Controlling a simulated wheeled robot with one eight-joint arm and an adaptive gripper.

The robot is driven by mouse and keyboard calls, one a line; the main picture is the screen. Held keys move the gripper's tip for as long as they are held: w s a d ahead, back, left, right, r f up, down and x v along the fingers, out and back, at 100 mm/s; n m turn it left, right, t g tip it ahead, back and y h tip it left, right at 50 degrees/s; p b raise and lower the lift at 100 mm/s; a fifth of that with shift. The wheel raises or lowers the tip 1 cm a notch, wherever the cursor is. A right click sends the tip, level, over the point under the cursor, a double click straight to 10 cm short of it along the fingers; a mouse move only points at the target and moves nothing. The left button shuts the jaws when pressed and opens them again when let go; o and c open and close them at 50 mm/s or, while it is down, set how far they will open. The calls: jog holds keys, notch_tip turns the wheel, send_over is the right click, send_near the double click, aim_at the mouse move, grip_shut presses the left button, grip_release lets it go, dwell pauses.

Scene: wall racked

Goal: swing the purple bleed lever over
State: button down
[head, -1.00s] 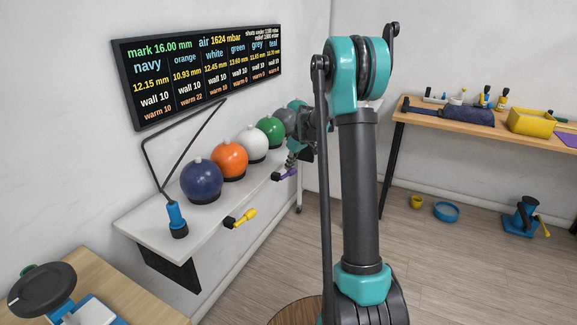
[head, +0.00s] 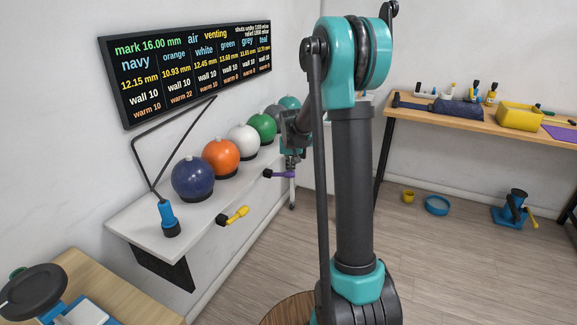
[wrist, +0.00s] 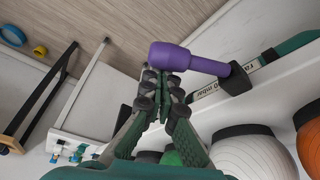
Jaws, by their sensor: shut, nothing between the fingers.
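The purple bleed lever (head: 281,174) sticks out from the front edge of the white wall shelf in the head view, with its black pivot at its left end. In the wrist view the purple lever (wrist: 190,58) lies across the picture just beyond my fingertips, its thick knob at the left and its black pivot at the right. My gripper (wrist: 163,80) is shut and empty, its tips close to the knob; I cannot tell whether they touch it. In the head view my gripper (head: 292,162) is small and partly hidden behind my arm. The wall display (head: 190,70) reads "air venting".
The shelf (head: 150,225) carries a row of coloured balls, with navy (head: 193,178) and orange (head: 221,157) nearest. A yellow lever (head: 232,215) juts from its front edge. A wooden bench (head: 480,121) stands at the right.

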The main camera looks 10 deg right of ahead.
jog(key=shift+s+m, duration=0.5)
jog(key=shift+s, duration=0.05)
jog(key=shift+s+a, duration=0.1)
jog(key=shift+s, duration=0.65)
